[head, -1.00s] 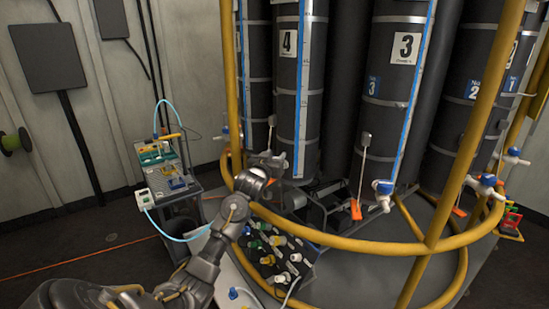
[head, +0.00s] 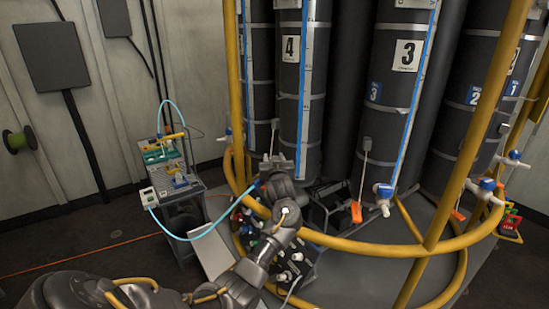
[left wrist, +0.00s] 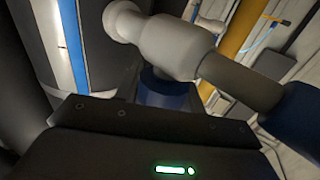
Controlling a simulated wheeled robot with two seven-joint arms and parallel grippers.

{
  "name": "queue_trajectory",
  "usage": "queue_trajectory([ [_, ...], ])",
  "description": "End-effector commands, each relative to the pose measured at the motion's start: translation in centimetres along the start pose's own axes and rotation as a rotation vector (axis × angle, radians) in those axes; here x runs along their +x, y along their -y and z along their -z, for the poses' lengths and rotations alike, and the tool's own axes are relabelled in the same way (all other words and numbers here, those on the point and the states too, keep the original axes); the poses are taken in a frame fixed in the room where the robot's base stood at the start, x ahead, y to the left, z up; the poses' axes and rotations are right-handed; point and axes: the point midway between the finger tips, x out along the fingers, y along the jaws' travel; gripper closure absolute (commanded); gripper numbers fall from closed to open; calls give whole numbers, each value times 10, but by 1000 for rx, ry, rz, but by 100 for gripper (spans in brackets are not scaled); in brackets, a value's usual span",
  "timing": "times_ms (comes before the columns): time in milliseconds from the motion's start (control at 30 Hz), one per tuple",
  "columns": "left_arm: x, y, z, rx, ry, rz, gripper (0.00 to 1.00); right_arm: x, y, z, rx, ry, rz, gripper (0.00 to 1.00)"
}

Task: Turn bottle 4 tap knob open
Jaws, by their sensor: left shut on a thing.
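Bottle 4 (head: 292,100) is a tall dark cylinder with a white number 4 label and a blue-edged level strip. Its tap (left wrist: 175,47) shows in the left wrist view as a white body with a grey spout. The blue tap knob (left wrist: 165,88) is below the white body, between the fingers of my left gripper (left wrist: 165,98). That gripper is shut on the knob. In the head view my left gripper (head: 276,164) is at the foot of bottle 4 and hides its tap. My right gripper is in neither view.
A yellow rail (head: 365,246) curves around the bottles, and my left arm reaches over it. Bottle 3 (head: 398,100) stands to the right with its blue-knobbed tap (head: 383,190). A cart with instruments (head: 168,170) stands at the left. Several capped sample bottles are below my wrist.

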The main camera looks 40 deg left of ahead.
Motion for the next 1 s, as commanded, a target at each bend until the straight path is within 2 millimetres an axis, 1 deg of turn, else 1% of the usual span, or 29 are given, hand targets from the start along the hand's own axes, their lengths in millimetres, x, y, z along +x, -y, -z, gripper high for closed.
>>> queue_trajectory([
  [333,0,0,1,-1,-2,2,84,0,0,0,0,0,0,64],
  [367,0,0,1,-1,-2,1,60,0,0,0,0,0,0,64],
  [500,0,0,1,-1,-2,2,41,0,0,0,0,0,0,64],
  [533,0,0,1,-1,-2,2,39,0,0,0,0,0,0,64],
  [833,-2,0,0,-1,-2,2,39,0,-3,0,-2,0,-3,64],
  [933,-11,-1,0,-3,-2,1,39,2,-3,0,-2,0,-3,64],
  [1000,-22,-1,-1,-4,-2,0,39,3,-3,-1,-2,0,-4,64],
])
